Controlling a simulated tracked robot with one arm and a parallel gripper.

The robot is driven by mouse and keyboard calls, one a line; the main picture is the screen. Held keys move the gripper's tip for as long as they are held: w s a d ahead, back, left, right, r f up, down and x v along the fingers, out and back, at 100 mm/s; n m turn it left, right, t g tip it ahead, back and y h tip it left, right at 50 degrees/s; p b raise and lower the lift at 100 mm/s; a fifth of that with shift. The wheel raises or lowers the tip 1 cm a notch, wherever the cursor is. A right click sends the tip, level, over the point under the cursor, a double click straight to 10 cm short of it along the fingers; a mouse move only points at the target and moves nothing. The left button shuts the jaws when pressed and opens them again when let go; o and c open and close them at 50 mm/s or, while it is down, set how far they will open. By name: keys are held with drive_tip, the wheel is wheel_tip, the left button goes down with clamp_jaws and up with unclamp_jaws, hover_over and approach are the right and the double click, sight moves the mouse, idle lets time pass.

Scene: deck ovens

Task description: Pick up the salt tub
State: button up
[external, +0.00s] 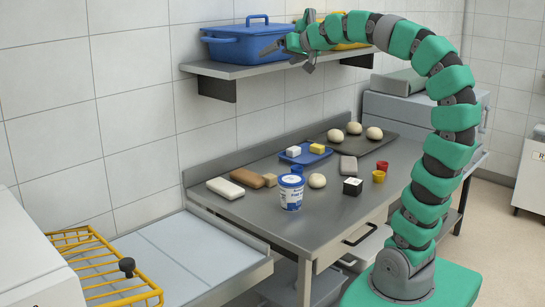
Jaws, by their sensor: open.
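A white tub with a blue lid and blue print (291,194), which looks like the salt tub, stands upright near the front edge of the steel table (262,222). Its label is too small to read surely. My gripper (289,58) is open and empty, high above the table near the wall shelf. It is well above the tub and apart from it.
Near the tub are a dough ball (317,181), a black-and-white box (352,187), a yellow cup (378,176) and loaf-like pieces (226,188). A blue tray (292,160) lies behind. The shelf (240,71) holds a blue bin (250,45).

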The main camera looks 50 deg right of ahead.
drive_tip(key=w+d+f+m+g, duration=0.1)
drive_tip(key=d+f+m+g, duration=0.15)
drive_tip(key=f, duration=0.45)
drive_tip(key=w+d+f+m+g, duration=0.1)
drive_tip(key=d+f+m, duration=0.1)
drive_tip(key=d+f, duration=0.3)
drive_tip(key=m+y+b, duration=0.2)
drive_tip(key=m+y, duration=0.7)
drive_tip(key=m, duration=1.1)
approach(298, 178)
drive_tip(key=shift+t, duration=0.45)
drive_tip(key=x, duration=0.8)
drive_tip(key=b+x, duration=0.1)
drive_tip(key=x, duration=0.3)
drive_tip(key=shift+s+a+f, duration=0.1)
drive_tip(key=shift+a+f, duration=0.2)
drive_tip(key=shift+f, duration=0.05)
drive_tip(key=c, duration=1.4)
